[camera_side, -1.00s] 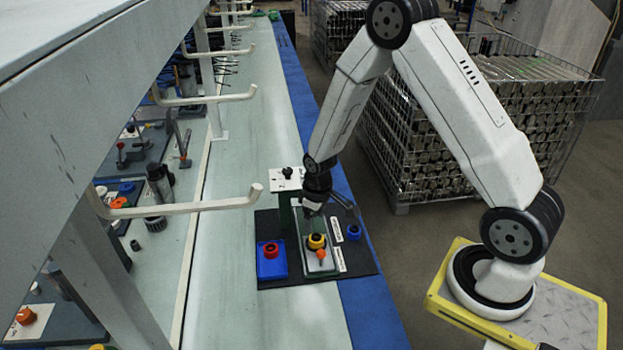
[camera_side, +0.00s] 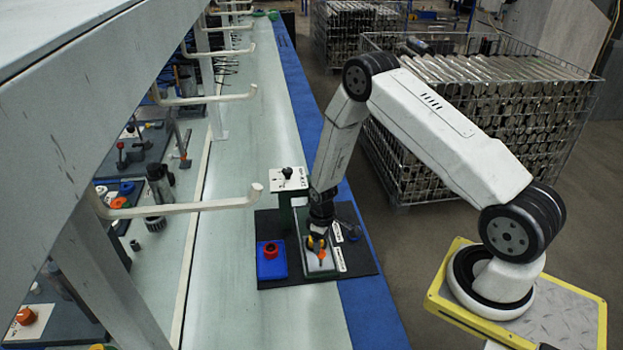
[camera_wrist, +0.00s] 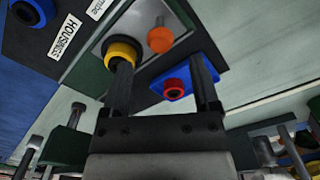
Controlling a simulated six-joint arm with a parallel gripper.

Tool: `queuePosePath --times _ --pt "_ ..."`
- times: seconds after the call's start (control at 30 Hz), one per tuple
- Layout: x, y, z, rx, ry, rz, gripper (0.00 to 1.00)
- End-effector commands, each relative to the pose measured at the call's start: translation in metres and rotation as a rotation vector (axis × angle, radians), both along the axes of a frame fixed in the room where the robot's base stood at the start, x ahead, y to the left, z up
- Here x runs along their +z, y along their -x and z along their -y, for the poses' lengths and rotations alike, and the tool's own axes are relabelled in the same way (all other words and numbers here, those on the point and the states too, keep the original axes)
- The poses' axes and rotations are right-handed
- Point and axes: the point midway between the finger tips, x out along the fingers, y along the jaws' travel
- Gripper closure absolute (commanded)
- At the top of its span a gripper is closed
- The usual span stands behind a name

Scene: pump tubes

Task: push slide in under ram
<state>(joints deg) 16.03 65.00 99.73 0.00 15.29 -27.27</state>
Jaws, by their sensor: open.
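The slide (camera_side: 318,267) is a light plate on the black mat beside the green press. It carries an orange knob (camera_side: 321,255) and a yellow ring with a dark centre (camera_wrist: 122,53). The orange knob also shows in the wrist view (camera_wrist: 160,39). The press with its white top plate (camera_side: 289,180) stands behind the slide; its ram is hidden in the side view. My gripper (camera_side: 317,238) is low over the slide at the yellow ring, with fingers (camera_wrist: 163,68) apart. One finger overlaps the yellow ring in the wrist view; I cannot tell whether they touch.
A blue tray (camera_side: 265,263) with a red ring (camera_side: 271,250) lies left of the slide. A blue ring (camera_wrist: 31,11) lies beside the white labels. A white rack hook (camera_side: 190,206) reaches over the bench to the left. Bare bench (camera_side: 260,315) lies in front.

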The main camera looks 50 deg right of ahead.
Motion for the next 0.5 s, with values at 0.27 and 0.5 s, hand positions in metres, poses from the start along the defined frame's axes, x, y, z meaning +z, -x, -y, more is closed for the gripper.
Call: queuePosePath --times 0.27,0.5 --pt "-0.018 0.0 0.0 0.0 0.0 -0.001 0.22" --pt "-0.043 0.001 0.0 0.0 -0.001 -0.002 0.22"
